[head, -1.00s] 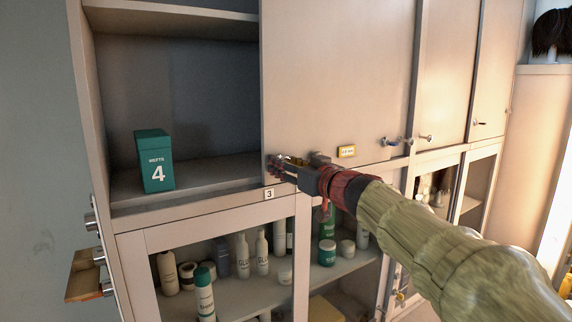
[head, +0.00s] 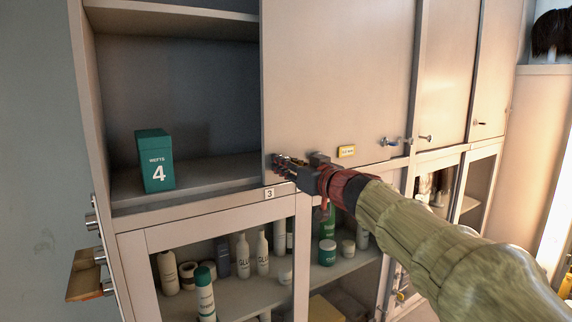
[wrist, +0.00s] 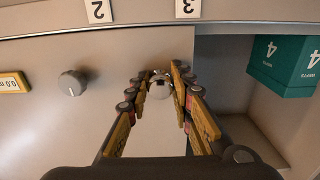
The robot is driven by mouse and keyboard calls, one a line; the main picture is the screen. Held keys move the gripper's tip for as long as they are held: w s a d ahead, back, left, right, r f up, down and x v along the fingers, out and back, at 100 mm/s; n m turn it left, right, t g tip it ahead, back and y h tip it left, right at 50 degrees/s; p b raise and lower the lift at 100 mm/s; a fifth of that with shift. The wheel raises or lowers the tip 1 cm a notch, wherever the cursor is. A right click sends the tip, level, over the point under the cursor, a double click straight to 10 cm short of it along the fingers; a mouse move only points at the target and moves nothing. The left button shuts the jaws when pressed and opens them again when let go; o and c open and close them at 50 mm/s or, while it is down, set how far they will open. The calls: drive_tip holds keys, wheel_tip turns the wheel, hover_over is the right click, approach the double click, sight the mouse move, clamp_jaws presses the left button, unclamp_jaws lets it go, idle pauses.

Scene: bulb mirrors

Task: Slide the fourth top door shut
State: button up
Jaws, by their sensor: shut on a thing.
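The pale grey top sliding door (head: 340,70) stands to the right of an open compartment (head: 180,100) in the head view. My gripper (head: 280,160) is at the door's lower left corner. In the wrist view, which is turned upside down, my gripper (wrist: 158,80) has its fingers on both sides of a small metal handle (wrist: 159,90) on the door (wrist: 120,55), close to its edge. It is shut on this handle. In the head view my fingers hide the handle.
A green box marked 4 (head: 154,160) stands inside the open compartment. More doors with handles (head: 425,138) run to the right. A yellow label (head: 346,151) is on the door. A wooden block (head: 85,275) sticks out at lower left.

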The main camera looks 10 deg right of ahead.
clamp_jaws()
drive_tip(key=s+a+b, duration=0.3)
drive_tip(key=a+b, duration=0.3)
drive_tip(key=a, duration=0.5)
drive_tip(key=s+a+b, duration=0.4)
drive_tip(key=a+b, duration=0.3)
drive_tip(key=a, duration=0.4)
drive_tip(key=s+a+b, duration=0.4)
drive_tip(key=a+b, duration=0.2)
drive_tip(key=a, duration=0.6)
drive_tip(key=shift+b, duration=0.35)
drive_tip(key=o, duration=1.1)
unclamp_jaws()
drive_tip(key=v, duration=1.2)
